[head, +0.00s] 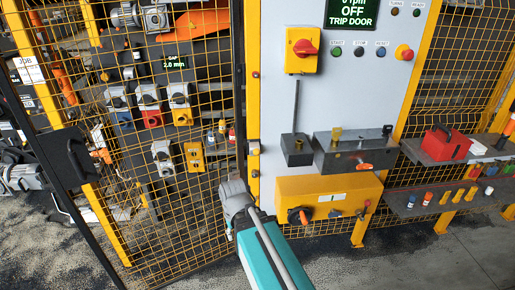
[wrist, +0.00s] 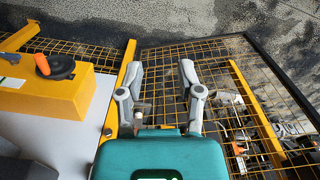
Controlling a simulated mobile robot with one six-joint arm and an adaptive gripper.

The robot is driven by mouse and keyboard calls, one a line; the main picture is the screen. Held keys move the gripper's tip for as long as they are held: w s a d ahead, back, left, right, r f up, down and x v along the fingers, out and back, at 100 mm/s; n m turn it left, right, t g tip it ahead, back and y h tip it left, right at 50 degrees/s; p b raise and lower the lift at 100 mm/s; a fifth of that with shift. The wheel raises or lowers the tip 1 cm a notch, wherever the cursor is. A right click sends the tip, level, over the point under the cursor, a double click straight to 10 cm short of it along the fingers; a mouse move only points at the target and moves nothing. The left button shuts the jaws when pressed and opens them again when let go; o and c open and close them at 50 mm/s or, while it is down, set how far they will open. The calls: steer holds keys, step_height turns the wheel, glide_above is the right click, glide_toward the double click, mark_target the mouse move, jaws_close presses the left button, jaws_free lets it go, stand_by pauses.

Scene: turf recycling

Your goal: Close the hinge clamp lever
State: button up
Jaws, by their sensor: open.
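My gripper (head: 236,196) is in front of the mesh gate, beside the yellow post and left of the yellow box. In the wrist view its two grey fingers (wrist: 160,78) are spread, with mesh and a strip of post behind them and nothing held. I cannot tell for sure which part is the hinge clamp lever. A small pale fitting (head: 254,148) sits on the post at the gate's edge, above my gripper. An orange handle on a black round base (head: 299,216) is on the yellow box; it also shows in the wrist view (wrist: 42,64).
The mesh gate (head: 105,215) has a dark frame and a black latch box (head: 75,158). Right of my gripper are the yellow box (head: 335,188) and a grey box (head: 340,152) with an orange handle. Shelves (head: 440,195) hold a red case (head: 446,143). Floor at lower right is clear.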

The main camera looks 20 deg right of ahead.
steer(key=shift+m+t, duration=0.3)
steer(key=w+r+p, duration=0.1)
steer(key=w+d+r+p, duration=0.1)
steer(key=w, duration=0.1)
steer(key=w+d+r+p, duration=0.1)
steer(key=w, duration=0.1)
steer(key=shift+r, duration=0.4)
jaws_close()
steer(key=w+d+r+m+t+p, duration=0.3)
steer(key=w+d+r+p, duration=1.4)
steer(key=w, duration=0.6)
steer(key=d+r+t, duration=0.1)
steer(key=d+r, duration=0.1)
steer(key=d, duration=0.1)
steer(key=shift+m+t, duration=0.4)
steer(key=shift+r, duration=0.1)
